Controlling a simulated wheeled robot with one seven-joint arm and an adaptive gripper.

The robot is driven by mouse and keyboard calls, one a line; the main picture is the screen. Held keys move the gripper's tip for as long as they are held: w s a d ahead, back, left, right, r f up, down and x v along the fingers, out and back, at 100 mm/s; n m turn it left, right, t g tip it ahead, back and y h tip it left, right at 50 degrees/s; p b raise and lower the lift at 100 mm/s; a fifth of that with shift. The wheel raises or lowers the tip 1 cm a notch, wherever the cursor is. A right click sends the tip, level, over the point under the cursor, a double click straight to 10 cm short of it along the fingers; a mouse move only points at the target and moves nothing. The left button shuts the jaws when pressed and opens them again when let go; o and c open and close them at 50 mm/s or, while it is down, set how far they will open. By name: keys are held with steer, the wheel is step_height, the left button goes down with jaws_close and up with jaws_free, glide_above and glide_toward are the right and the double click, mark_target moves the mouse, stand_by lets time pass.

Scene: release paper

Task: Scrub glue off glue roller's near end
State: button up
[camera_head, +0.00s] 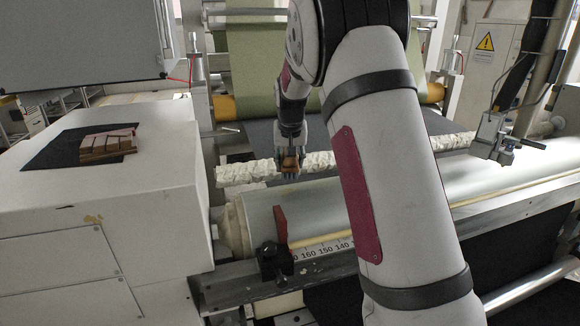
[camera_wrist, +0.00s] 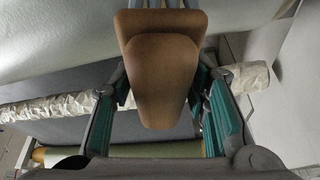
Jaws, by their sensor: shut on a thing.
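My gripper (camera_head: 290,150) is shut on a brown block (camera_head: 290,163), held above the large pale grey roller that I take for the glue roller (camera_head: 310,205). The roller's near end (camera_head: 236,225) is a cream, stepped collar at the left, below and left of my gripper. In the wrist view my gripper (camera_wrist: 163,95) has teal-padded fingers on both sides of the brown block (camera_wrist: 160,80), with its rounded end towards the camera. The grey roller (camera_wrist: 60,35) shows behind it. I cannot tell whether the block touches the roller. No glue can be made out.
A white, crinkled wrapped bar (camera_head: 245,173) runs behind the roller. A red plate (camera_head: 280,223) and a black clamp (camera_head: 275,260) stand in front, near a ruler (camera_head: 325,250). Several brown blocks (camera_head: 108,142) lie on a dark mat (camera_head: 50,152) on the white cabinet (camera_head: 130,190) at left.

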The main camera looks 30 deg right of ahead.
stand_by(0.3)
steer(key=shift+r, duration=1.55)
